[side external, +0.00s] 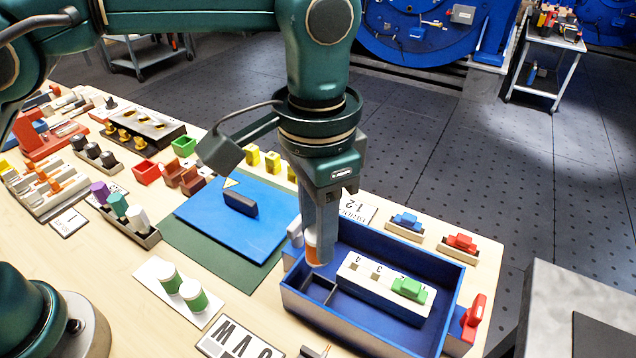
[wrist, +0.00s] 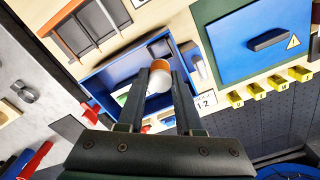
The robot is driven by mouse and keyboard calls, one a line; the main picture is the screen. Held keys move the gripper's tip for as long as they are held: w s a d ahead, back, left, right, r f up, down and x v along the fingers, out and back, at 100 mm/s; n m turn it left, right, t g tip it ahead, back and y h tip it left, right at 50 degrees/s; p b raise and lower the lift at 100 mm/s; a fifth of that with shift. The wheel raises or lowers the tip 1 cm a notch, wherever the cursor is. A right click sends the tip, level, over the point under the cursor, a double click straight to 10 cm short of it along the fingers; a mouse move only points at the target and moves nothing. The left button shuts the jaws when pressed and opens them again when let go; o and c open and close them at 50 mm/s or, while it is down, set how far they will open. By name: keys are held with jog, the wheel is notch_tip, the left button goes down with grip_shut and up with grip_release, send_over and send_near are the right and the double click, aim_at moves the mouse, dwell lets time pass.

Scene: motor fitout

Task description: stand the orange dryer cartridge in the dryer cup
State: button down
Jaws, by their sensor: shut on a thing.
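My gripper (side external: 318,238) is shut on the orange dryer cartridge (side external: 312,248), which has a white end. It holds the cartridge upright over the left part of the blue box (side external: 345,322). In the wrist view the cartridge (wrist: 159,80) sits between the two fingers of my gripper (wrist: 160,95).
A white block (side external: 365,283) with a green part (side external: 409,289) stands inside the box. A red handle (side external: 473,312) sits at its right end. A grey upright piece (side external: 295,232) stands close left of my gripper. A blue panel (side external: 215,225) lies on a green mat farther left.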

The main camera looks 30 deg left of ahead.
jog(key=shift+f, duration=2.9)
jog(key=shift+f, duration=1.55)
jog(key=c, duration=0.5)
grip_release()
jog(key=shift+a, duration=0.1)
jog(key=shift+r, duration=2.6)
jog(key=shift+s, duration=0.1)
